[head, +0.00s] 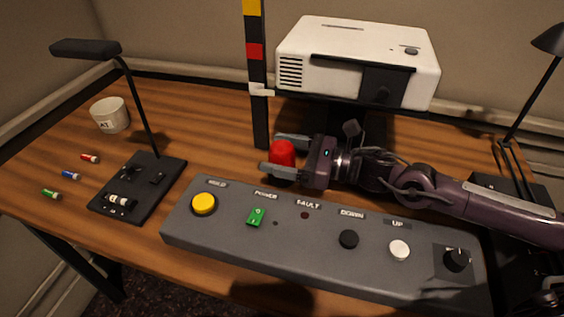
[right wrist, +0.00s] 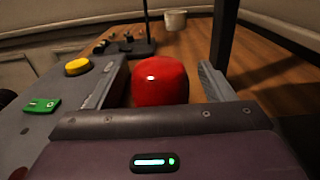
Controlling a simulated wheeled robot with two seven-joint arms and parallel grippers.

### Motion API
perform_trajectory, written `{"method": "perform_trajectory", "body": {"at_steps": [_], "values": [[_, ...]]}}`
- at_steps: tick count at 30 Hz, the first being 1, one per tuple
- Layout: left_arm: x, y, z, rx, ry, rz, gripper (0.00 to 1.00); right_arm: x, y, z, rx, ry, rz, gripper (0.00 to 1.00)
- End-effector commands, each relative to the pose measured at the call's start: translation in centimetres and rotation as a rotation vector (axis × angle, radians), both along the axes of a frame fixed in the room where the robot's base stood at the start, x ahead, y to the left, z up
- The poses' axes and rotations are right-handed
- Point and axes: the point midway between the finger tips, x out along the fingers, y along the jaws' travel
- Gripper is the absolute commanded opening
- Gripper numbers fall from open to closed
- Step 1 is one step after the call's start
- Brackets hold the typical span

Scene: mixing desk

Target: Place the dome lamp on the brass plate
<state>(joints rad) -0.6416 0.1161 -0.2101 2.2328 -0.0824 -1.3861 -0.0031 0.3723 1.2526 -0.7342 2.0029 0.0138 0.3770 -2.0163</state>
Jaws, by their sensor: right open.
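The dome lamp, a glossy red dome (head: 283,152), is behind the grey console, near the foot of the striped post. My right gripper (head: 271,153) reaches it from the right with one finger on each side. Its jaws are open around the lamp. In the right wrist view the red dome (right wrist: 160,82) fills the space between the fingers, with a gap at the right finger. The lamp's base is hidden, so I cannot tell what it rests on. I cannot make out the brass plate. My left gripper is not in view.
The grey console (head: 325,245) with buttons and a knob runs along the front. A white projector-like box (head: 345,50) stands behind my right arm. A striped post (head: 257,110), a black desk lamp (head: 140,180) and a white cup (head: 110,115) stand to the left.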

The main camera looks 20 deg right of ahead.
Motion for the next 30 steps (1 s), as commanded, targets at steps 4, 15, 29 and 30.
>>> {"method": "perform_trajectory", "body": {"at_steps": [4, 15, 29, 30], "values": [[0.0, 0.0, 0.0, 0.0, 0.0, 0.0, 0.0, 0.0, 0.0, 0.0, 0.001, 0.001, 0.0, 0.66], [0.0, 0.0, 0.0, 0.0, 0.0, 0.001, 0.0, 0.0, 0.0, 0.1, 0.002, -0.001, 0.0, 0.18], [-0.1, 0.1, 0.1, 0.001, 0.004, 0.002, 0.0, 0.0, 0.0, 1.8, 0.0, -0.004, 0.001, 0.17], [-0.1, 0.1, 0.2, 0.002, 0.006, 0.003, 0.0, 0.0, 0.0, 2.4, 0.0, -0.005, 0.001, 0.17]]}}
